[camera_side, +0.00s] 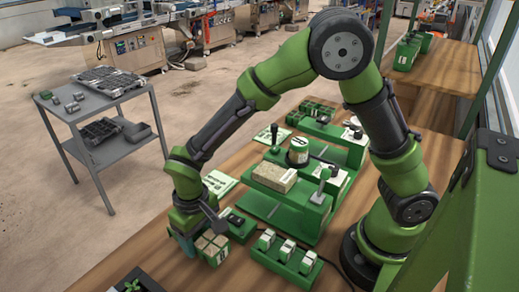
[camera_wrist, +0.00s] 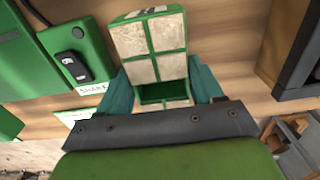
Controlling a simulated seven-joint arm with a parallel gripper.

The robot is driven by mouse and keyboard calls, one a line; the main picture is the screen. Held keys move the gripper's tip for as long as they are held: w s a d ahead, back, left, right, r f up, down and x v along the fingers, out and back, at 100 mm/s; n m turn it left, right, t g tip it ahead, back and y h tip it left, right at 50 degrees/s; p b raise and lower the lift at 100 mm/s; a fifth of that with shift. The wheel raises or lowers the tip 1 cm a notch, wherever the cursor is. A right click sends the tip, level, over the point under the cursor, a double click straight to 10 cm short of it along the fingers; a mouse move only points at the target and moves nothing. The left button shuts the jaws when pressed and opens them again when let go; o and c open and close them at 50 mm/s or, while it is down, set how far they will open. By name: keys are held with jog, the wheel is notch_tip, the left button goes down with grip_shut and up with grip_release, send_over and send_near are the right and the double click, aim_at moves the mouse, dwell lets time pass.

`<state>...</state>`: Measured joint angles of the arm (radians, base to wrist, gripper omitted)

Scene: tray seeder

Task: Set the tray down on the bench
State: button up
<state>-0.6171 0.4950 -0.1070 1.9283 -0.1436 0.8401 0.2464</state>
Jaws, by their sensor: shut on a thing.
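The tray is small and green with pale, square-topped cells; it shows in the side view (camera_side: 214,248) at the bench's front edge. In the wrist view the tray (camera_wrist: 150,40) fills the upper middle, and one nearer compartment looks empty and green. My gripper (camera_side: 190,243) points down at the tray. In the wrist view its teal fingers (camera_wrist: 164,88) are on either side of the tray's near end, shut on it. I cannot tell whether the tray's underside touches the wooden bench (camera_side: 160,262) or hangs just above it. The fingertips are partly hidden in the side view.
A green switch box (camera_side: 240,226) stands close to the tray; it also shows in the wrist view (camera_wrist: 75,50). A green block with white-topped switches (camera_side: 285,258) is to the right. The green seeder (camera_side: 300,185) stands behind. A dark box with a seedling (camera_side: 130,283) is front left.

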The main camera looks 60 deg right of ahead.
jog(key=shift+f, duration=0.75)
jog(key=shift+f, duration=0.15)
jog(key=o, duration=1.1)
jog(key=shift+o, duration=0.2)
